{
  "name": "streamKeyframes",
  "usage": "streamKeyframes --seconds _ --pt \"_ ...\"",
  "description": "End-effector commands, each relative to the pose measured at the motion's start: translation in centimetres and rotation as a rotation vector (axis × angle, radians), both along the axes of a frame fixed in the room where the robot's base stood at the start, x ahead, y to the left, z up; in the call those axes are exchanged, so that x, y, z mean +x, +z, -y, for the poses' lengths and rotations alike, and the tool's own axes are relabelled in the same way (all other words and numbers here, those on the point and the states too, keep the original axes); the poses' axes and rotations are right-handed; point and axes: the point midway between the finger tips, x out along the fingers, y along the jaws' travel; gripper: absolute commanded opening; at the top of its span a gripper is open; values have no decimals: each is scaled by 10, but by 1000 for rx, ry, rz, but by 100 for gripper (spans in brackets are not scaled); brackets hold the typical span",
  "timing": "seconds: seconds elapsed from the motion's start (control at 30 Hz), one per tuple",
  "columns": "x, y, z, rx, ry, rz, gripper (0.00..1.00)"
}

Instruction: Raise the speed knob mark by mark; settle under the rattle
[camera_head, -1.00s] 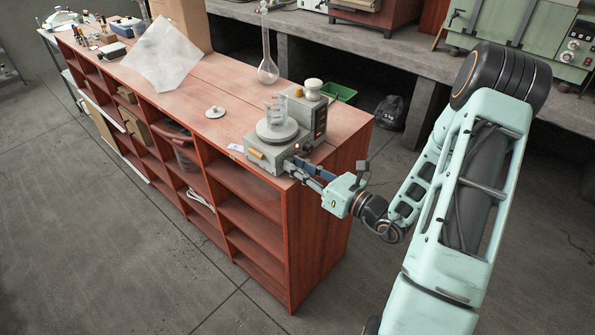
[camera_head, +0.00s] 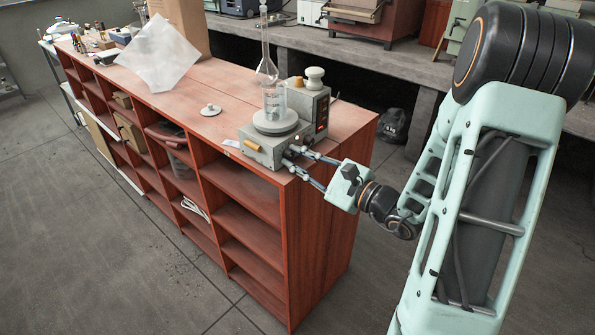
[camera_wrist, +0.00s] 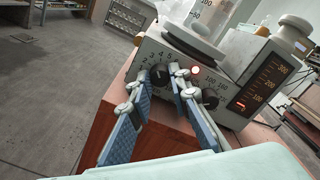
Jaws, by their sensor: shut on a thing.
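The grey hotplate stirrer (camera_head: 265,152) stands at the near right end of the red-brown bench. A clear beaker (camera_head: 274,103) with graduations stands on its round plate (camera_head: 275,127). My gripper (camera_head: 288,158) reaches its front panel from the right. In the wrist view the fingertips (camera_wrist: 160,73) are shut on the dark speed knob (camera_wrist: 160,76), one on each side. Marks 3, 4 and 5 show around it; its pointer is too small to read.
The bench front has open shelves (camera_head: 240,190).

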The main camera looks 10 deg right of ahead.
Motion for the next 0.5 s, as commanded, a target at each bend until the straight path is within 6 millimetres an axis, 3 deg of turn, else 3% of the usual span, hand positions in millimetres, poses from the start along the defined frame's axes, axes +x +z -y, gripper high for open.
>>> streamKeyframes --seconds 0.03,0.5 --pt "0 -8 0 -41 -1 27 0" --pt "-1 -10 0 -403 -1 291 0"
